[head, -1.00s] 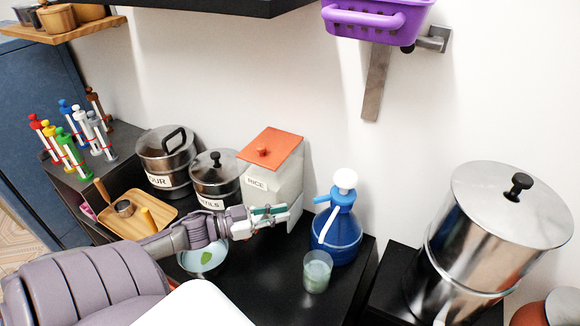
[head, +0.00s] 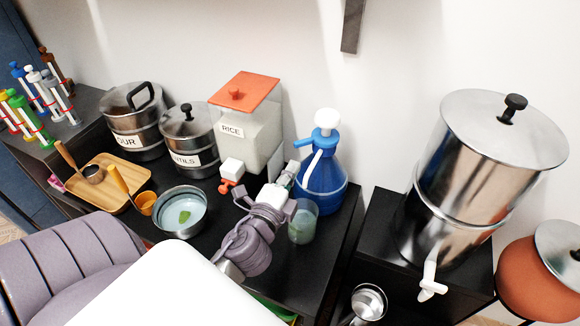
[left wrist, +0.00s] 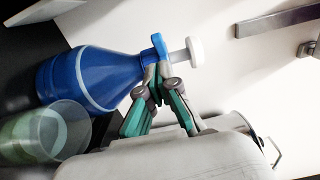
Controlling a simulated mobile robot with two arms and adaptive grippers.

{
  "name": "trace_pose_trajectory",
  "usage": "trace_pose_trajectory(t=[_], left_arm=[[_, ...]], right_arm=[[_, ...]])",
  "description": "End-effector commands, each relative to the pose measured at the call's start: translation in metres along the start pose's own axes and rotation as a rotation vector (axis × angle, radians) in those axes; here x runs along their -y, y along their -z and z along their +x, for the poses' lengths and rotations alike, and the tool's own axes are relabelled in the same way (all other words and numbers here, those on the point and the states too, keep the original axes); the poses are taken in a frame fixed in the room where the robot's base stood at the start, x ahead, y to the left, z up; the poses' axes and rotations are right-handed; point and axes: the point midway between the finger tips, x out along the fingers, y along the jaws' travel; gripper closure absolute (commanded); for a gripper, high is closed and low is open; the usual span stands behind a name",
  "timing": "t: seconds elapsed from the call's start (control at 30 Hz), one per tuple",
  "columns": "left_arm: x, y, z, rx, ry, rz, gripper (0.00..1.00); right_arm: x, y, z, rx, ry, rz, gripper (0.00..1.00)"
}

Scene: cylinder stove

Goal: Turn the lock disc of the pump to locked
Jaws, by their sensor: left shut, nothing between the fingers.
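The pump is a blue bottle (head: 322,180) with a white knob (head: 327,118) on top and a blue collar (head: 325,139) under it, likely the lock disc. It stands upright at the back edge of the black counter. In the left wrist view the bottle (left wrist: 90,80) lies sideways, with the blue collar (left wrist: 160,46) and white knob (left wrist: 194,52) at its right. My left gripper (head: 292,168) is left of the bottle. In the wrist view its closed fingertips (left wrist: 154,76) are at the collar; I cannot tell whether they touch it. My right gripper is not in view.
A clear cup (head: 303,222) stands close in front of the bottle. A rice dispenser (head: 255,130) and a metal bowl (head: 180,212) are to the left. A large steel dispenser (head: 480,165) stands on the right. Wall space behind the bottle is bare.

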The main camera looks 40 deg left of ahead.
Motion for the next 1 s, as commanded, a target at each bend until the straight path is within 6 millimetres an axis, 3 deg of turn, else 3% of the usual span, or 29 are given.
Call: trace_pose_trajectory(t=[0.1,0.33,1.0], left_arm=[[0.003,0.000,0.024,-0.001,0.002,0.000,1.00],[0.001,0.000,0.052,-0.001,0.000,-0.001,1.00],[0.000,-0.003,0.059,-0.032,-0.002,0.001,1.00]], right_arm=[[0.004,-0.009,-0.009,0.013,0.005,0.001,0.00],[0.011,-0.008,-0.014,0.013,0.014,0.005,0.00],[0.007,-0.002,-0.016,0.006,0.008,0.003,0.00]])
